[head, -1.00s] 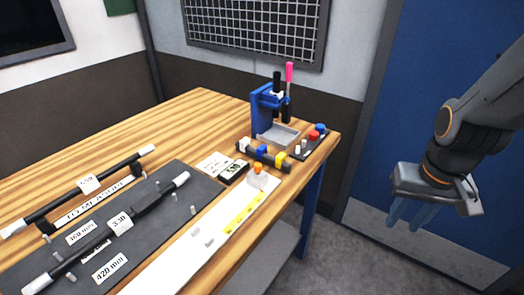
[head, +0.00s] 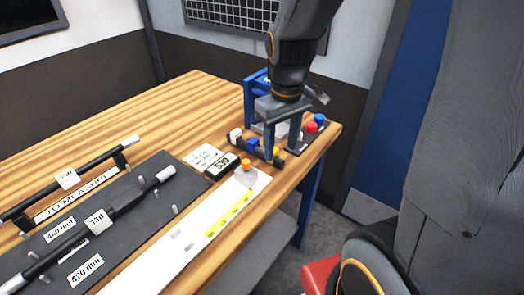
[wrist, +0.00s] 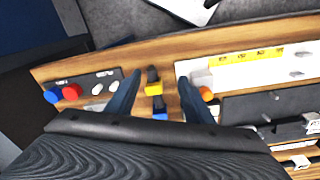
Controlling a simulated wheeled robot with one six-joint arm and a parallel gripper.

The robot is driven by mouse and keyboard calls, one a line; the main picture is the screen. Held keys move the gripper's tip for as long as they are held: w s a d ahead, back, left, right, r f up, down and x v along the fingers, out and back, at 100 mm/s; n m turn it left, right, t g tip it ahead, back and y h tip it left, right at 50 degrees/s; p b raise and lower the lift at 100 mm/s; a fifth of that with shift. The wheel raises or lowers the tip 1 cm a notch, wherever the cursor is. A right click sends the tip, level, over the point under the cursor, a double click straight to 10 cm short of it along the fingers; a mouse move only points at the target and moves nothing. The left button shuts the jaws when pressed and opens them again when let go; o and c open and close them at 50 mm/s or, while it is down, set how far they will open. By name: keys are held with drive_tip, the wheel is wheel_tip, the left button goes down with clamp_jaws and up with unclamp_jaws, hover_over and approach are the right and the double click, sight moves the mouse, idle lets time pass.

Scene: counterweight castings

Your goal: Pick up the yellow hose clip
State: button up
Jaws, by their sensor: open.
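The yellow hose clip (wrist: 153,83) sits on a short dark bar near the bench's edge. In the head view the yellow clip (head: 277,152) is partly hidden by my gripper's fingers. A blue clip (head: 253,146) and a white clip (head: 236,134) are on the same bar. My gripper (head: 282,148) points down over the yellow end of the bar. In the wrist view my gripper (wrist: 159,77) is open, with one finger on each side of the yellow clip and space between. I cannot tell whether the fingers touch the bar.
A blue press stand (head: 256,100) rises just behind my gripper. Red (head: 311,126) and blue (head: 320,118) knobs stand to its right. A small display (head: 222,165), an orange-topped piece (head: 246,164) and a white strip (head: 190,235) lie to the left.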

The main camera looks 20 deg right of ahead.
drive_tip(key=w+n, duration=0.1)
drive_tip(key=w+r+n, duration=0.1)
drive_tip(key=w, duration=0.1)
drive_tip(key=w+n, duration=0.1)
drive_tip(key=shift+w+r+n+g, duration=0.3)
drive_tip(key=shift+w+r+g, duration=0.05)
drive_tip(key=shift+g, duration=0.05)
drive_tip(key=shift+w+f, duration=0.1)
drive_tip(key=shift+f, duration=0.1)
drive_tip(key=shift+s+a+f+p, duration=0.15)
drive_tip(key=shift+f+p, duration=0.5)
drive_tip(key=shift+f, duration=1.15)
drive_tip(key=shift+s+a+f+p, duration=0.15)
drive_tip(key=shift+f+p, duration=0.5)
drive_tip(key=shift+f, duration=1.15)
drive_tip(key=shift+d, duration=0.1)
drive_tip(key=c, duration=0.9)
